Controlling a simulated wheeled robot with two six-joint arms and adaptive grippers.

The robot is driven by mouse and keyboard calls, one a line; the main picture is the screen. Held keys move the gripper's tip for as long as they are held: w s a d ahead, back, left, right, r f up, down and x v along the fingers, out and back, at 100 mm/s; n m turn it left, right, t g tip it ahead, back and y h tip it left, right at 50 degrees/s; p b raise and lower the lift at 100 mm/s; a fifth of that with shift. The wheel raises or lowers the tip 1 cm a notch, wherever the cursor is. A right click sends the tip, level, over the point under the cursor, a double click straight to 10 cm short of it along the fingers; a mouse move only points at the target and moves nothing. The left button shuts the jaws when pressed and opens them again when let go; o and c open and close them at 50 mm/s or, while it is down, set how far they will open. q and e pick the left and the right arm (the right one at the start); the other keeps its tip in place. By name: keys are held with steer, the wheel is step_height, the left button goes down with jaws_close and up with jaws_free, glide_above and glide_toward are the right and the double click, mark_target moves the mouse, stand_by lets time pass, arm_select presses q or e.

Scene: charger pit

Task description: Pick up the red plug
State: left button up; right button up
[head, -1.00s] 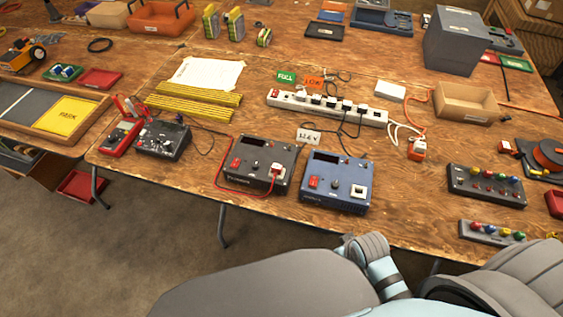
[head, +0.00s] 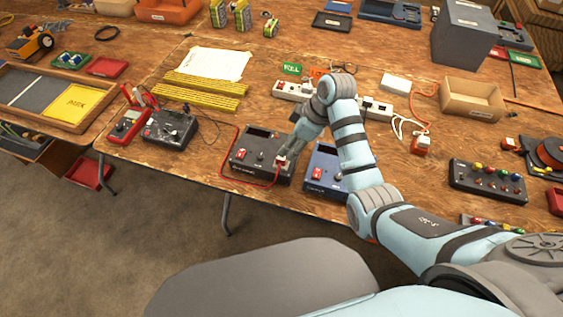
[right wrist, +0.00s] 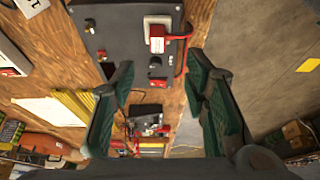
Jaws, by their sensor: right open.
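The red plug (right wrist: 157,44) sits in a white socket on the black charger (right wrist: 125,40) in the right wrist view, with a red cable leading off it. In the head view the black charger (head: 250,148) stands near the table's front edge, and the plug (head: 281,162) is mostly hidden by my right gripper. My right gripper (head: 283,157) is over the charger's right side, fingers pointing down. In the wrist view my right gripper (right wrist: 162,75) is open, with the plug between and beyond its fingertips. My left gripper is not in view.
A blue charger (head: 317,180) stands just right of the black one, partly behind my right arm. A white power strip (head: 290,91) lies behind. A black unit (head: 172,128) and a red meter (head: 129,125) stand to the left.

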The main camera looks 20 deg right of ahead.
mark_target(281, 161)
steer(key=x, duration=0.2)
steer(key=b+x, duration=0.1)
steer(key=x, duration=0.2)
steer(key=d+x, duration=0.1)
steer(key=x, duration=0.1)
steer(key=shift+w+a+f, duration=0.1)
steer(key=shift+a+f, duration=0.1)
steer(key=shift+f, duration=0.35)
steer(key=shift+r, duration=0.1)
jaws_close()
